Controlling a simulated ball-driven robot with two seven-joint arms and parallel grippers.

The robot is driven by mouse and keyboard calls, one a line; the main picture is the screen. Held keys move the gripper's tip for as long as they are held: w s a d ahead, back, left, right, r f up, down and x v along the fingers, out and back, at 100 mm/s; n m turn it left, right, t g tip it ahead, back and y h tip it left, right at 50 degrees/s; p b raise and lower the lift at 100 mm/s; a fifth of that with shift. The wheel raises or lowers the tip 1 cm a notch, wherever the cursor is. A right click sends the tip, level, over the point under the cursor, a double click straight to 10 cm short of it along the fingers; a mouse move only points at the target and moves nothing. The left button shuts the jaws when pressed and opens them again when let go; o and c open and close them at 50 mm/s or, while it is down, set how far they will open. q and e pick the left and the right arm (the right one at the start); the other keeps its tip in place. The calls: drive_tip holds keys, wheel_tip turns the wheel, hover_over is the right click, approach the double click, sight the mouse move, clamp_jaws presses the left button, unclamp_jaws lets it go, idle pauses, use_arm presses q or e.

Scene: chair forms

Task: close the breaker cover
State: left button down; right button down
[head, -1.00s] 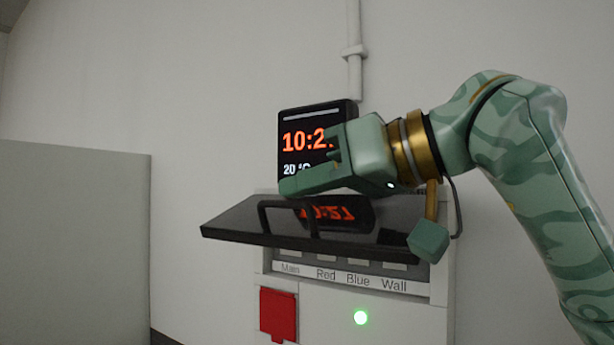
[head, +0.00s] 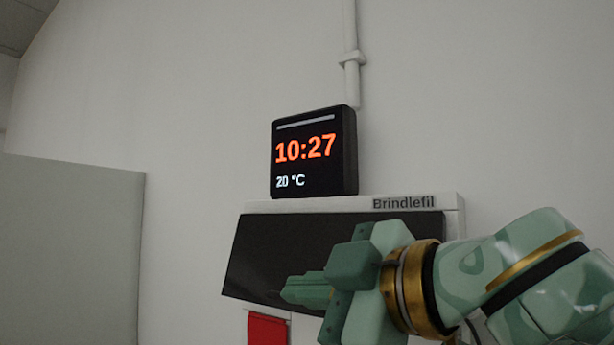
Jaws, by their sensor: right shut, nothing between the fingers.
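The breaker cover (head: 285,250) is a dark glossy panel hinged along its top edge on the white breaker box (head: 300,206). It hangs steeply down over the front of the box, and its lower left corner juts past the box's side, so it still leans outward a little. My right gripper (head: 297,290) is shut and empty, in front of the cover's lower part, fingers pointing left. I cannot tell whether it touches the cover. The gripper hides the cover's lower right part, and the handle and switches are out of sight. My left gripper is not in view.
A black clock display (head: 314,152) reading 10:27 and 20 °C sits just above the box. A red part (head: 267,328) shows below the cover. A pipe (head: 351,60) runs up the wall. A grey panel (head: 70,250) stands at the left; the wall between is clear.

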drive_tip(key=shift+w+d+f+n+t, duration=0.15)
drive_tip(key=shift+w+d+f+n, duration=0.15)
drive_tip(key=shift+f+n, duration=0.15)
drive_tip(key=shift+w+d+f+n+t, duration=0.15)
drive_tip(key=shift+w+f+n, duration=0.1)
drive_tip(key=shift+f+n, duration=0.15)
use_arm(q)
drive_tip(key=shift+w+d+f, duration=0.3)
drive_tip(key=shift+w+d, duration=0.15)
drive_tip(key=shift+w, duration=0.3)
use_arm(e)
drive_tip(key=shift+w+d+f, duration=0.25)
drive_tip(key=shift+w, duration=0.2)
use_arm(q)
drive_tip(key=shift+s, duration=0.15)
